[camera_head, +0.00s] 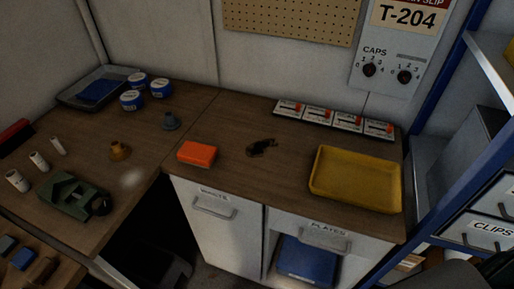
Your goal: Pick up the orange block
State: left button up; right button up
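The orange block (197,153) lies flat on the brown wooden worktop, close to its front edge and above the left cabinet door. Nothing covers it and nothing touches it. Neither of my grippers shows clearly in the head view.
A yellow tray (357,179) sits on the worktop at right, with a small dark object (262,147) between it and the block. Several switch boxes (334,118) line the wall. A green device (68,195) and white cylinders (39,161) stand at left. A blue-posted shelf (441,99) bounds the right.

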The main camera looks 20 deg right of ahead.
aim_at(195, 153)
jog(key=k+j+u, duration=0.2)
jog(key=k+j, duration=0.15)
jog(key=j, duration=0.25)
jog(key=k+j+u, duration=0.1)
jog(key=j, duration=0.25)
jog(key=k+j+u, duration=0.1)
jog(key=j, duration=0.25)
jog(key=k, duration=0.1)
